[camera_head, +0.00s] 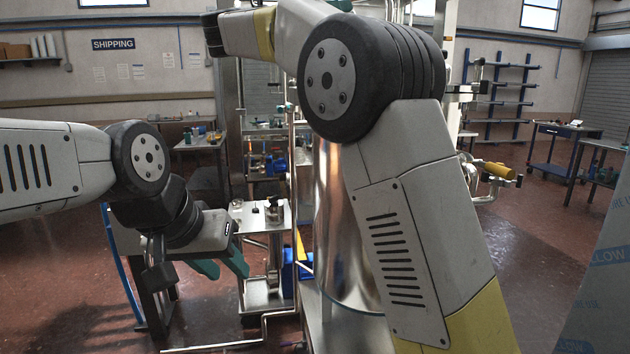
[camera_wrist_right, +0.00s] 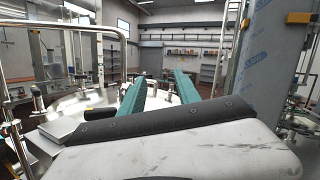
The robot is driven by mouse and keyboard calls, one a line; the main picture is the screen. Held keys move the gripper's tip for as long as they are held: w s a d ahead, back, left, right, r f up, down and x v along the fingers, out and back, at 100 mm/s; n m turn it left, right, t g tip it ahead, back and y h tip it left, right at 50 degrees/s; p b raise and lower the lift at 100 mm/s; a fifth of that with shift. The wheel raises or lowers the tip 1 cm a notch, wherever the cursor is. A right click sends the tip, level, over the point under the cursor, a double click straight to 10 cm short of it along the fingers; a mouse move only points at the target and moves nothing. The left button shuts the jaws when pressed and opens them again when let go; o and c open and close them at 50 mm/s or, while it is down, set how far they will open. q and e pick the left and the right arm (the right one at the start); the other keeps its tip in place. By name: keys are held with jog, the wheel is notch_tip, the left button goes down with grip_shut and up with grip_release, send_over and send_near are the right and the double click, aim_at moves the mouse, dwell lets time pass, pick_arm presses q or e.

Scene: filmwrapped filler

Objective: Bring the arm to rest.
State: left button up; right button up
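My left gripper (camera_head: 221,266) is in the head view at the lower left. Its two teal fingers are apart with nothing between them, in front of a small steel table. My right arm fills the middle of the head view, raised and bent, and its gripper is outside that view. In the right wrist view, my right gripper (camera_wrist_right: 159,78) shows two teal fingers apart with nothing between them. They point out over a round steel top (camera_wrist_right: 75,105).
A shiny steel cylinder (camera_head: 335,220) stands close behind my right arm. Film-wrapped panelling (camera_head: 600,285) is at the right edge; a film-wrapped column (camera_wrist_right: 265,60) shows in the right wrist view. A steel rail (camera_wrist_right: 65,22) runs at upper left there. Red floor lies open at right.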

jog(key=w+d+r+n+t+y, duration=0.45)
jog(key=d+n+t, duration=0.2)
jog(key=n, duration=0.45)
jog(key=s+a+f+n+g+y, duration=0.1)
jog(key=s+f+n+y, duration=0.3)
jog(key=f+n+y, duration=0.4)
jog(key=s+f+n+g+y, duration=0.1)
jog(key=s+f+n+y, duration=0.35)
jog(key=f+n, duration=0.35)
jog(key=s+a+f+n+g+y, duration=0.15)
jog(key=s+f+n+y, duration=0.35)
jog(key=n, duration=0.5)
jog(key=s+d+f+n+g+h, duration=0.1)
jog(key=s+d+f+n+g, duration=0.1)
jog(key=s+f, duration=0.5)
jog(key=s+d+f+n+g+h, duration=0.1)
jog(key=s+d+f+n+g, duration=0.1)
jog(key=s+f, duration=0.5)
jog(key=s+d+f+n+g, duration=0.2)
jog(key=s+f, duration=0.5)
jog(key=f, duration=0.4)
jog(key=n+g, duration=0.1)
jog(key=g, duration=0.1)
jog(key=shift+d+f+g+h, duration=0.15)
jog(key=shift+d+g+h, duration=0.1)
jog(key=shift+g+h, duration=0.15)
